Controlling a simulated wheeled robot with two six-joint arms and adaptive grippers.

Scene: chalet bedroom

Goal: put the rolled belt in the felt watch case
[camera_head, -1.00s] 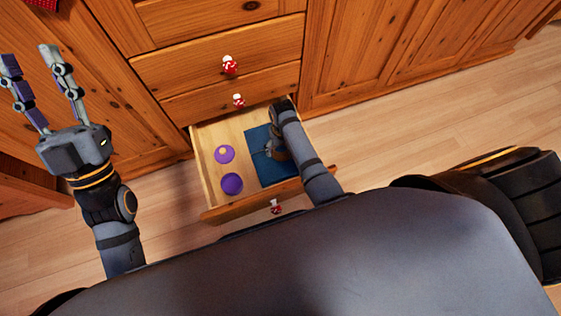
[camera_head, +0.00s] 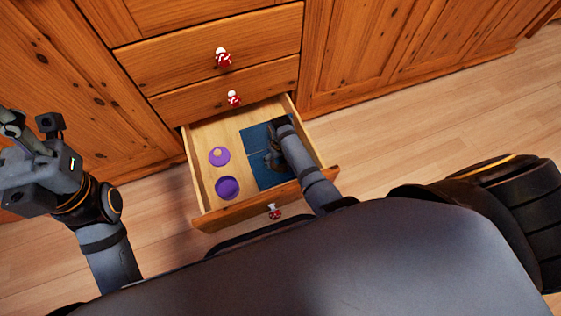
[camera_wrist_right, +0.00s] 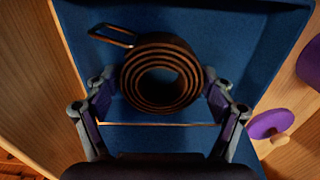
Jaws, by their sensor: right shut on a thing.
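The blue felt watch case (camera_head: 256,135) lies in the right part of the open drawer; its blue floor and rim fill much of the right wrist view (camera_wrist_right: 235,30). The brown rolled belt (camera_wrist_right: 178,52), with its buckle loop at upper left, is between the fingers of my right gripper (camera_wrist_right: 161,88), which is shut on it. The belt appears over or inside the case's far section; whether it touches the floor is unclear. In the head view my right gripper (camera_head: 270,158) reaches down at the case, and the arm hides part of it. My left gripper (camera_head: 31,122) is open and empty at the left.
The open wooden drawer (camera_head: 232,122) also holds two purple round things, one with a tan knob (camera_head: 219,156) and one plain (camera_head: 227,188), left of the case. Closed drawers with red-and-white knobs (camera_head: 223,58) rise behind. Wooden floor (camera_head: 420,120) is clear to the right.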

